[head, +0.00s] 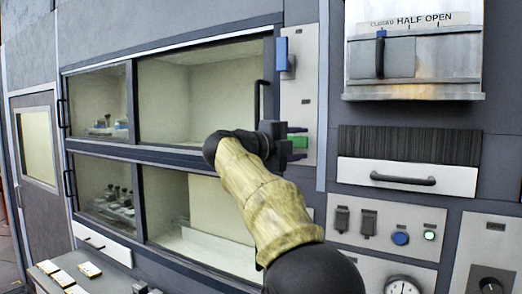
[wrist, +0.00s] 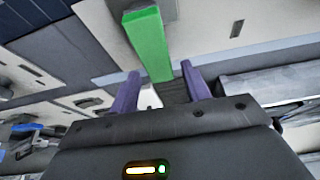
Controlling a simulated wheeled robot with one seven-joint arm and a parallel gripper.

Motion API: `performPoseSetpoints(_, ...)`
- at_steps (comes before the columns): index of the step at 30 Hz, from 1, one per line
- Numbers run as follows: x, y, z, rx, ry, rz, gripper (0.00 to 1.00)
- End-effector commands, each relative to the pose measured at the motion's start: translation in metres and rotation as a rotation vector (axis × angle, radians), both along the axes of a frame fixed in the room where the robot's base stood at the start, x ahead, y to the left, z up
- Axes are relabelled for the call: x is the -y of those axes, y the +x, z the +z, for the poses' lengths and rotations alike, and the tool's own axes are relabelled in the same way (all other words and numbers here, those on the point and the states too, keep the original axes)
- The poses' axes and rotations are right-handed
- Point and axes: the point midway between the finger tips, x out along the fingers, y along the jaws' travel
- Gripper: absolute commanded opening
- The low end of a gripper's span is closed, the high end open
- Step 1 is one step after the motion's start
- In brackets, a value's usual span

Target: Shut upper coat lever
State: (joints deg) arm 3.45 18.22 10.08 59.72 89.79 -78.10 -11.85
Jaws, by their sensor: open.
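A pale upright panel beside the glazed cabinet carries a blue lever (head: 283,54) near its top and a green lever (head: 299,142) lower down. No readable label shows which one is the upper coat lever. My gripper (head: 297,142) is at the green lever, with its purple fingers pointing at the panel. In the wrist view the green lever (wrist: 147,40) runs down to between the two open fingertips (wrist: 160,72), with gaps on both sides. The blue lever is well above my gripper in the head view.
The glazed cabinet has upper (head: 205,95) and lower windows with black handles. To the right are a metal box marked "HALF OPEN" (head: 415,75), a drawer with a black handle (head: 403,180), and a panel with switches, lit buttons and a gauge (head: 404,285).

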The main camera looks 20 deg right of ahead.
Motion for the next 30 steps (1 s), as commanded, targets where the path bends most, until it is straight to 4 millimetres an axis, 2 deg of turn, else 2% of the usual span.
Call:
performPoseSetpoints(12,-0.08,-0.025,-0.002,0.001,0.001,0.006,0.47)
performPoseSetpoints(21,-0.133,-0.041,-0.001,0.0,0.001,0.004,0.47)
performPoseSetpoints(25,-0.144,-0.045,0.0,-0.001,0.001,0.002,0.47)
performPoseSetpoints(30,-0.146,-0.046,0.0,0.0,0.001,0.0,0.47)
